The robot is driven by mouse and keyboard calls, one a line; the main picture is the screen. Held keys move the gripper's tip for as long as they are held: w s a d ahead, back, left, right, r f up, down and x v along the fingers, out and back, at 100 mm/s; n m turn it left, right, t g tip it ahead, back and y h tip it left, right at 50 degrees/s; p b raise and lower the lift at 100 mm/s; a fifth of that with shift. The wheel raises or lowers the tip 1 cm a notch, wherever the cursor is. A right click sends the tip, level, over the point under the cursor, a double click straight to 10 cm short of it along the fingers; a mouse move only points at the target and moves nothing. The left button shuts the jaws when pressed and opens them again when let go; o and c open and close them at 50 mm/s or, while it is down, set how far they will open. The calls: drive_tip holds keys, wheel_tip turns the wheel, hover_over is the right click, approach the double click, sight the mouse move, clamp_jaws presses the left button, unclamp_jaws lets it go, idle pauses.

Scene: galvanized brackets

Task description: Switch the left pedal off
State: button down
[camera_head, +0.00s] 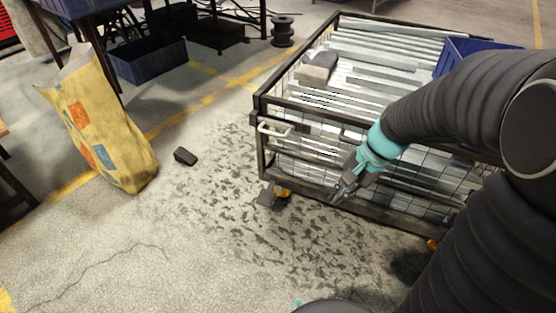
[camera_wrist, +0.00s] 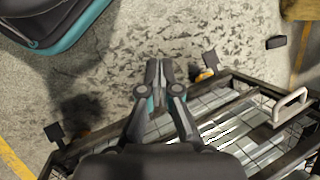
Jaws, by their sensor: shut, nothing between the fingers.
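A wire-sided cart (camera_head: 262,140) full of grey metal profiles stands on casters. The left pedal (camera_head: 267,196) is a dark flat plate sticking out at the cart's lower left corner, beside an orange caster (camera_head: 285,191). In the wrist view, this pedal (camera_wrist: 209,60) is right of my fingertips. Another dark pedal (camera_wrist: 55,132) shows at the lower left there; in the head view, only an orange bit of its caster (camera_head: 432,244) shows. My gripper (camera_head: 335,197) is shut and empty, pointing down in front of the cart's long side, right of the left pedal and apart from it (camera_wrist: 157,66).
A grey handle (camera_head: 274,128) juts from the cart's left end. A small black block (camera_head: 185,156) and a yellow sack (camera_head: 108,135) stand on the floor to the left. A blue bin (camera_head: 148,62) is behind. The stained floor before the left pedal is clear.

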drive_tip(key=w+a+f+m+t+y+b, duration=0.1)
drive_tip(key=w+f+m+y, duration=0.35)
drive_tip(key=f, duration=0.85)
drive_tip(key=w+f+m+t+y+b, duration=0.1)
drive_tip(key=w+f+m+y, duration=0.4)
drive_tip(key=f, duration=0.8)
drive_tip(key=w+a+f+m+t+y+b, duration=0.1)
drive_tip(key=w+f+m, duration=0.35)
drive_tip(key=f, duration=0.85)
drive_tip(key=w+a+f+n+t+y+b, duration=0.1)
drive_tip(key=w, duration=0.2)
drive_tip(key=w+a+f+n+t+y+b, duration=0.1)
drive_tip(key=w+a, duration=0.1)
drive_tip(key=w+a+f+n+t+y+b, duration=0.1)
drive_tip(key=w+n+y, duration=0.1)
drive_tip(key=w, duration=0.1)
drive_tip(key=shift+w+a+f+t, duration=0.15)
drive_tip(key=shift+w+f+t, duration=0.15)
drive_tip(key=shift+w+t, duration=0.1)
drive_tip(key=shift+w+a+r+n, duration=0.15)
drive_tip(key=shift+w+n, duration=0.15)
drive_tip(key=shift+n, duration=0.2)
